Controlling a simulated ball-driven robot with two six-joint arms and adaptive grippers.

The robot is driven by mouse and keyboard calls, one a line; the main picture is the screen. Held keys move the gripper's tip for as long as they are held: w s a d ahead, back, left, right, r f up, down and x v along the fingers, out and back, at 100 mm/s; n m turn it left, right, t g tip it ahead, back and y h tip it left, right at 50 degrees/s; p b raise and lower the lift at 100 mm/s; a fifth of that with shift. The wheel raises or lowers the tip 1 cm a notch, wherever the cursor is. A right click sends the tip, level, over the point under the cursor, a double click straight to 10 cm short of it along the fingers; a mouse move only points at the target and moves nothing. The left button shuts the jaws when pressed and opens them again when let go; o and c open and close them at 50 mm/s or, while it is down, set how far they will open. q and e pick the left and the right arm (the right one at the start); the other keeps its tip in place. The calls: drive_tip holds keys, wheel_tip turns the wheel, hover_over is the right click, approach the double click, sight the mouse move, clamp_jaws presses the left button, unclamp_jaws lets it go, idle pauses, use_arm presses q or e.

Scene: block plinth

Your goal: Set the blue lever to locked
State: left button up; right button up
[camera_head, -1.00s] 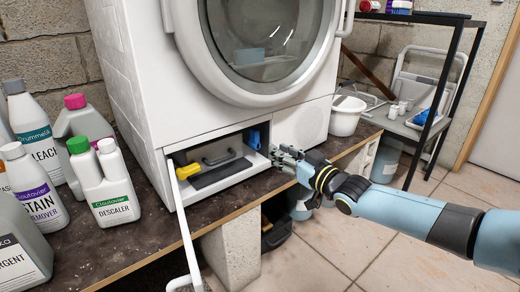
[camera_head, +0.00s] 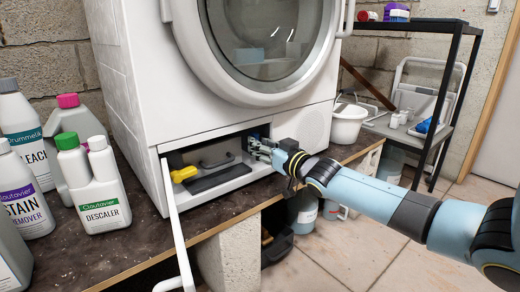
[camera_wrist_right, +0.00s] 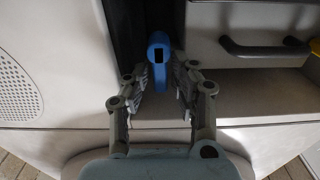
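The blue lever (camera_wrist_right: 158,48) stands in the right part of the open compartment at the bottom of the white machine (camera_head: 135,110). In the right wrist view its rounded blue end, with a dark slot, lies straight ahead between the fingertips. My right gripper (camera_wrist_right: 160,75) is open, with one finger on each side of the lever's end; I cannot tell whether they touch it. In the head view the right gripper (camera_head: 262,148) reaches into the compartment's right side and mostly hides the lever. My left gripper is out of view.
A yellow part (camera_head: 184,174) sits at the compartment's left, beside a grey drawer handle (camera_head: 217,161). The white flap (camera_head: 177,220) hangs open at the left front. Several detergent bottles stand on the dark shelf at left.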

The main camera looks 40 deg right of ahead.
drive_tip(key=shift+w, duration=0.15)
clamp_jaws()
